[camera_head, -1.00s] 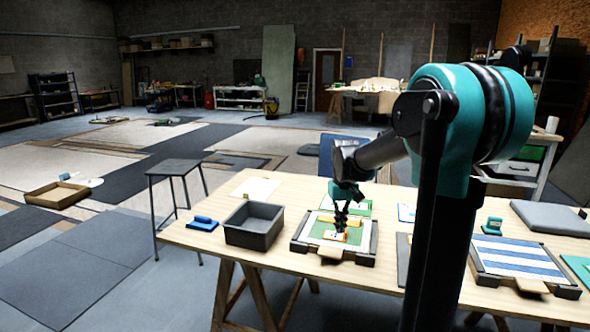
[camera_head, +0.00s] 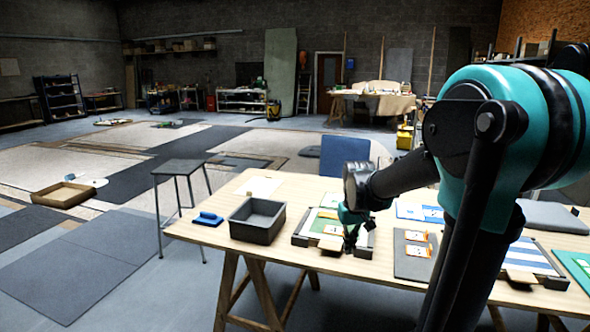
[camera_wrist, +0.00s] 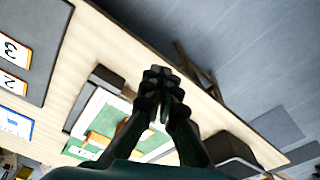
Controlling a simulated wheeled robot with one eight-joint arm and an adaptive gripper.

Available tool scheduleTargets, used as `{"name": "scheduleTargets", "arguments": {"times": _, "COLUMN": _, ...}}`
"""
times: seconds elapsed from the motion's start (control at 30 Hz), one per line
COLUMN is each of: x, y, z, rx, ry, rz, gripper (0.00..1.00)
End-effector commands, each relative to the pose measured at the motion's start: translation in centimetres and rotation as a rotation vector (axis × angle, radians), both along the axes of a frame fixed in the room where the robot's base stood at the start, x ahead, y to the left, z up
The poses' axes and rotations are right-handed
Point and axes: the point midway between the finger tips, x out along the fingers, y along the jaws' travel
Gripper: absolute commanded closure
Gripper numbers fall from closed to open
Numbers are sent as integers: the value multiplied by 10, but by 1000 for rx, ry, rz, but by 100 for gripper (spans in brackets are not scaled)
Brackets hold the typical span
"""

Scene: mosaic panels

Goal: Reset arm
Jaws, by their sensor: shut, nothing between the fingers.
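My gripper (camera_head: 350,240) is above the front right part of a framed tray (camera_head: 305,240) holding a green and white panel (camera_head: 318,222). In the wrist view my gripper (camera_wrist: 163,85) has its dark fingers together with nothing between them. The panel also shows there (camera_wrist: 100,112), with an orange piece (camera_wrist: 98,139) on it beside the fingers. In the head view my arm and gripper hide the right part of the tray.
A grey open bin (camera_head: 257,220) and a blue block-like tool (camera_head: 207,219) stand on the left of the table (camera_head: 200,235). A dark board (camera_head: 412,265) with orange-edged tiles lies right of the tray. A striped panel (camera_head: 525,258) is further right. A stool (camera_head: 180,168) stands left.

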Motion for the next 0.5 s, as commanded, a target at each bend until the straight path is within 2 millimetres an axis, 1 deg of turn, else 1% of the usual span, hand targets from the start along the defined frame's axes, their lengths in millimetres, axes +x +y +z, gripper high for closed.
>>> {"name": "scheduleTargets", "arguments": {"times": 0.03, "x": -11, "y": -2, "z": -5, "rx": 2, "ry": -14, "rz": -9, "gripper": 100}}
{"name": "scheduleTargets", "arguments": {"times": 0.17, "x": -42, "y": -8, "z": -22, "rx": 6, "ry": -64, "rz": -37, "gripper": 100}}
{"name": "scheduleTargets", "arguments": {"times": 0.27, "x": -75, "y": -14, "z": -41, "rx": 13, "ry": -116, "rz": -68, "gripper": 100}}
{"name": "scheduleTargets", "arguments": {"times": 0.3, "x": -89, "y": -17, "z": -49, "rx": 15, "ry": -140, "rz": -81, "gripper": 100}}
{"name": "scheduleTargets", "arguments": {"times": 0.4, "x": -121, "y": -21, "z": -68, "rx": 22, "ry": -193, "rz": -110, "gripper": 100}}
{"name": "scheduleTargets", "arguments": {"times": 0.5, "x": -144, "y": -24, "z": -83, "rx": 27, "ry": -232, "rz": -133, "gripper": 100}}
